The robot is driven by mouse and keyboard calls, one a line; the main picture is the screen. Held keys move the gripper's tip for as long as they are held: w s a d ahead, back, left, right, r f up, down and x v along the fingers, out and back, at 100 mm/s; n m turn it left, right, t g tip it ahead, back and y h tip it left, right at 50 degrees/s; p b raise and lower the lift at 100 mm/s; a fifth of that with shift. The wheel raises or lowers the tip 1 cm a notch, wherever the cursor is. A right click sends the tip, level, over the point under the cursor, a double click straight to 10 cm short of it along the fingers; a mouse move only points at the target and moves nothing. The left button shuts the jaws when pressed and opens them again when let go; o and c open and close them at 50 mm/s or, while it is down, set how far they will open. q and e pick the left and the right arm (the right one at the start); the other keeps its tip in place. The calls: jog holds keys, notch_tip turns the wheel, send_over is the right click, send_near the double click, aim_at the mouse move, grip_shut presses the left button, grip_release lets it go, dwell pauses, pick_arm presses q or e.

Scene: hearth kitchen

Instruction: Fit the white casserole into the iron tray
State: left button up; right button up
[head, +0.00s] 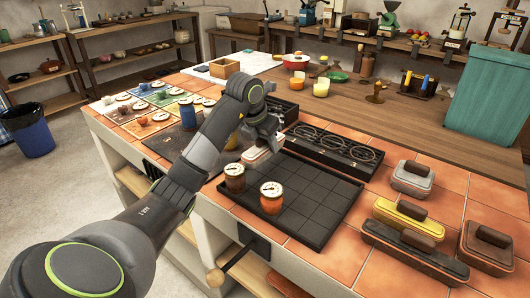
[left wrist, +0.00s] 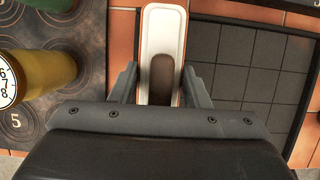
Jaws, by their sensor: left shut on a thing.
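The white casserole (head: 257,158) is a narrow oblong dish with a brown handle on top. My left gripper (head: 265,138) is shut on it, and the fingers partly hide it. In the left wrist view the white casserole (left wrist: 163,35) lies lengthwise between the fingers of my left gripper (left wrist: 160,88). The dark gridded tray, seemingly the iron tray (head: 318,198), lies in front of and to the right of the casserole. In the left wrist view the tray (left wrist: 262,65) is just right of it. Whether the casserole touches the tiles cannot be told. My right gripper is out of view.
An orange canister (head: 271,199) and a brown canister (head: 234,179) stand at the tray's left side. Grey (head: 412,178), yellow (head: 407,220) and brown (head: 486,246) casseroles sit to the right. A black rack with rings (head: 335,147) lies behind the tray. The tray's right part is bare.

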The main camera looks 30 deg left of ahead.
aim_at(265, 151)
pick_arm(q)
jog(key=shift+f, duration=1.5)
jog(key=shift+f, duration=0.2)
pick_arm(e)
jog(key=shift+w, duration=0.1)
pick_arm(q)
jog(key=o, duration=1.2)
jog(key=shift+r, duration=0.2)
jog(key=v, duration=0.2)
jog(key=shift+s+r, duration=0.1)
jog(key=shift+r, duration=0.3)
jog(key=p+v, duration=0.2)
jog(key=v, duration=0.5)
jog(key=shift+s+r, duration=0.1)
jog(key=shift+r, duration=0.2)
jog(key=shift+p+v, duration=0.8)
jog(key=shift+p, duration=0.1)
jog(key=shift+s, duration=0.1)
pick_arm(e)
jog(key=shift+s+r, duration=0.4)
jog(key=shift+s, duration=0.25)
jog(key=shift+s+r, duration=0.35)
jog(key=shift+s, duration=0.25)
pick_arm(q)
jog(key=shift+f, duration=0.1)
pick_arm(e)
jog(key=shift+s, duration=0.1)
